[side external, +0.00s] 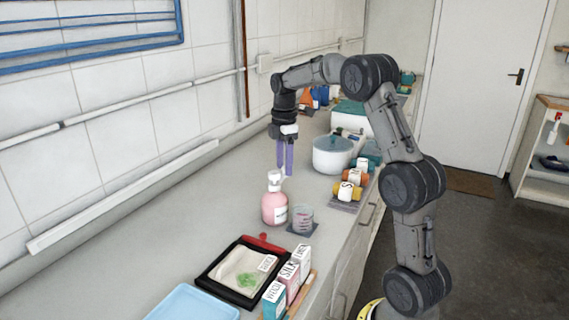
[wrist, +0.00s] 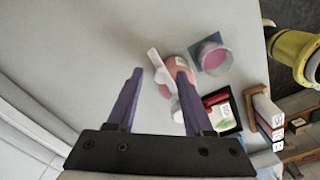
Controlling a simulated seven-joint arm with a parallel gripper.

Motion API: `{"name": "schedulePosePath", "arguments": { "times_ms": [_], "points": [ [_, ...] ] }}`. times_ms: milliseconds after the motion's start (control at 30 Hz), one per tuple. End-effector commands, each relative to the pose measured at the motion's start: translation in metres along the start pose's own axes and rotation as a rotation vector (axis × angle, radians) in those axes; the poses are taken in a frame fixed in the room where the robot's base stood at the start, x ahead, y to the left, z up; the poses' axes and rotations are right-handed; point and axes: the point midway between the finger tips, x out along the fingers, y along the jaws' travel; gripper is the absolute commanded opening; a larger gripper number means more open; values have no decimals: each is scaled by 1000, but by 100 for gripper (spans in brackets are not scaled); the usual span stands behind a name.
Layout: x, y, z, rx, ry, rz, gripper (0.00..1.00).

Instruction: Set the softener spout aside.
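The pink softener bottle (side external: 274,208) stands upright on the counter, with the white spout (side external: 274,178) on its top. In the wrist view the white spout (wrist: 158,66) lies across the line between the fingertips, over the pink bottle (wrist: 178,68), which the right finger partly covers. My gripper (side external: 285,172) has its purple fingers pointing down, just above and slightly right of the spout in the side view. The gripper (wrist: 160,67) is open, with a wide gap and nothing held. Whether the fingertips reach down to the spout's height is unclear.
A cup of pink liquid (side external: 303,219) stands on a dark coaster right beside the bottle. A black tray (side external: 222,282) and several small boxes (side external: 274,300) lie in front. A white pot (side external: 332,154) and labelled jars stand behind. Counter left of the bottle is clear.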

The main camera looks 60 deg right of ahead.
Motion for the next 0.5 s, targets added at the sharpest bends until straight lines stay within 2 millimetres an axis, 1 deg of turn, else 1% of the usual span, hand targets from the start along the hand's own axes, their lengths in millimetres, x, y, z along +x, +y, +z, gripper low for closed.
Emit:
{"name": "schedulePosePath", "arguments": {
  "times_ms": [267,367,467,500],
  "points": [
    [-1,0,0,1,-1,-3,51],
    [-8,0,0,1,-1,-3,51],
    [-24,0,0,1,-1,0,51],
    [-32,0,0,1,0,1,51]
  ]
}}
